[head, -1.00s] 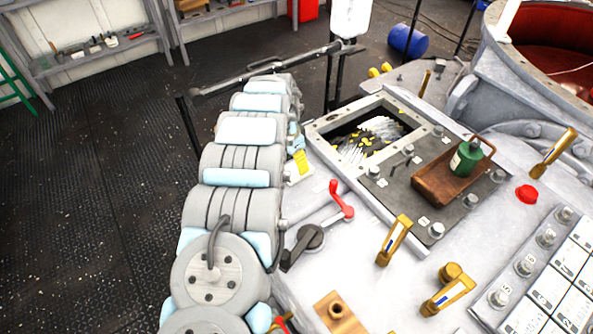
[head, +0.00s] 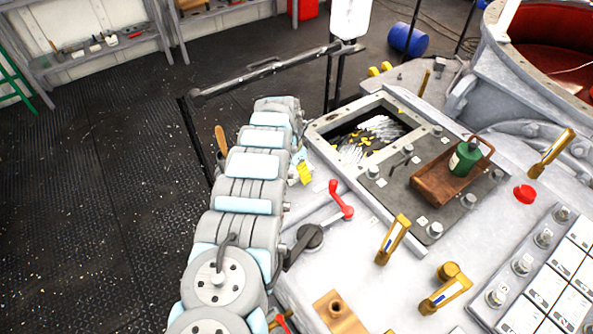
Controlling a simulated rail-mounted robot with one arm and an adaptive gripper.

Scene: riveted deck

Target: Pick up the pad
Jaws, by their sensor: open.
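A small yellow pad-like piece (head: 305,173) shows at the deck's left edge, right beside my arm. It is partly covered by the arm, and I cannot tell for sure that it is the pad. My arm, grey with light blue cushions, runs up the middle of the head view. My gripper is not in view; the far end of the arm hides it.
A red-handled crank (head: 341,200) stands close right of my arm. An open hatch (head: 322,128) lies beyond it. A wooden tray (head: 433,188) holds a green bottle (head: 464,158). Brass handles (head: 393,239) stick up. A black rail (head: 262,72) runs behind the arm.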

